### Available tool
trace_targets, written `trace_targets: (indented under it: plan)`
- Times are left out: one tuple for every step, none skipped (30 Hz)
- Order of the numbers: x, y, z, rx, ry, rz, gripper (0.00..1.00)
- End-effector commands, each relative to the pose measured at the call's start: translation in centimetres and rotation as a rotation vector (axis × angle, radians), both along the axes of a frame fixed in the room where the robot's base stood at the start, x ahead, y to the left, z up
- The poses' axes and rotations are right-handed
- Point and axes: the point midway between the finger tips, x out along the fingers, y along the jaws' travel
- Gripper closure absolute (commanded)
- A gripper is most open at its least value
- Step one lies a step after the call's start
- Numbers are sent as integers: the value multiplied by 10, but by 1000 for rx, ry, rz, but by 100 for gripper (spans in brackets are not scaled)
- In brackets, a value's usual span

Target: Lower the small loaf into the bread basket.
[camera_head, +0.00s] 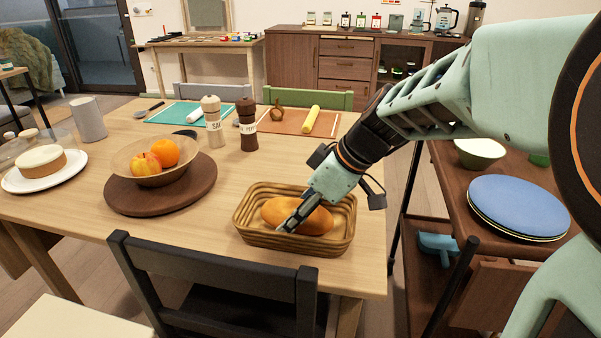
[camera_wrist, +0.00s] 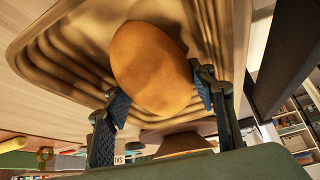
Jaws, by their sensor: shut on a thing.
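The small loaf (camera_head: 312,219) is golden brown and oval. It is inside the bread basket (camera_head: 246,236), a tan ribbed basket near the table's front right corner. My gripper (camera_head: 292,224) reaches down into the basket from the upper right and is shut on the loaf. In the wrist view the loaf (camera_wrist: 152,68) sits between the two fingers of my gripper (camera_wrist: 160,100), with the basket's ribbed wall (camera_wrist: 62,72) around it. I cannot tell whether the loaf's underside touches the basket floor.
A fruit bowl (camera_head: 128,161) on a round dark board stands to the left. Salt (camera_head: 213,125) and pepper (camera_head: 247,128) mills stand behind. A dark chair (camera_head: 215,265) is at the front edge. A side shelf with blue plates (camera_head: 520,205) is right.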

Motion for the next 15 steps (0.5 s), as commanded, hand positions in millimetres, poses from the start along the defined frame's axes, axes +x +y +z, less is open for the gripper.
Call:
trace_targets:
  plan:
    - [0, 0, 0, 0, 0, 0, 76]
    - [0, 0, 0, 0, 0, 0, 76]
    - [0, 0, 0, 0, 0, 0, 76]
    - [0, 0, 0, 0, 0, 0, 76]
    - [0, 0, 0, 0, 0, 0, 76]
    - [0, 0, 0, 0, 0, 0, 76]
    - [0, 0, 0, 0, 0, 0, 76]
    - [0, 0, 0, 0, 0, 0, 76]
    - [0, 0, 0, 0, 0, 0, 76]
    - [0, 0, 1, 0, -1, -1, 47]
    - [0, 0, 0, 0, -1, -1, 43]
    - [0, 0, 0, 0, -1, -1, 39]
    - [0, 0, 0, 0, 0, 0, 36]
    - [0, 0, 0, 0, 0, 0, 32]
    - [0, 0, 0, 0, 0, 0, 28]
